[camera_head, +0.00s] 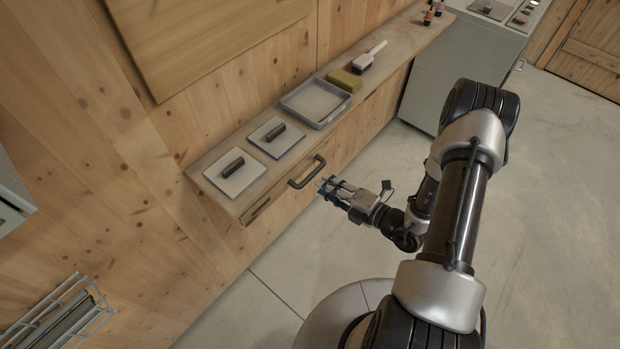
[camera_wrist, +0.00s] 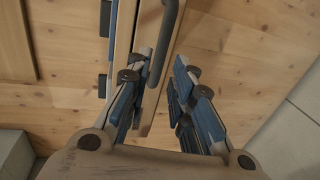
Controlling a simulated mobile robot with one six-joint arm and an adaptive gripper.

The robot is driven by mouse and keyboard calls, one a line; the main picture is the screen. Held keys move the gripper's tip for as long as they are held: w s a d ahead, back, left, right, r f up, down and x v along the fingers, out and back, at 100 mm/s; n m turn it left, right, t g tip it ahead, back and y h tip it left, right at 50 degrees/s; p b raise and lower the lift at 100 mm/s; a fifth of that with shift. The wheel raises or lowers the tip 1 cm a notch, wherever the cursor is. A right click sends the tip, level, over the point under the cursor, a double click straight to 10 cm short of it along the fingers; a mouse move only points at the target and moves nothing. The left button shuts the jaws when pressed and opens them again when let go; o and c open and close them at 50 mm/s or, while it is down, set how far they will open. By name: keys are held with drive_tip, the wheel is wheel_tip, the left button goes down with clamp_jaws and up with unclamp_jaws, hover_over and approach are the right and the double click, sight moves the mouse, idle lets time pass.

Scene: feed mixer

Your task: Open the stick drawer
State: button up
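The drawer (camera_head: 330,147) is set in the wooden front below the narrow shelf. Its dark bar handle (camera_head: 306,172) sticks out from the front. The drawer looks shut, or nearly so. My gripper (camera_head: 327,185) is just right of the handle in the head view, with a small gap. In the wrist view my gripper (camera_wrist: 163,75) is open and empty. The handle (camera_wrist: 165,38) runs down from the top edge there, nearer the left finger. Whether its lower end is between the fingers or beyond them I cannot tell.
The wooden shelf (camera_head: 205,174) holds two flat lids with dark grips, a grey tray (camera_head: 316,103), a yellow sponge (camera_head: 344,80) and a brush (camera_head: 369,56). A grey cabinet (camera_head: 457,70) stands beyond. A wire rack (camera_head: 62,315) is at lower left.

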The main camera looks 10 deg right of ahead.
sight(310, 175)
drive_tip(key=b+x, duration=0.1)
drive_tip(key=x, duration=0.6)
drive_tip(key=shift+w, duration=0.1)
drive_tip(key=shift+c, duration=0.3)
clamp_jaws()
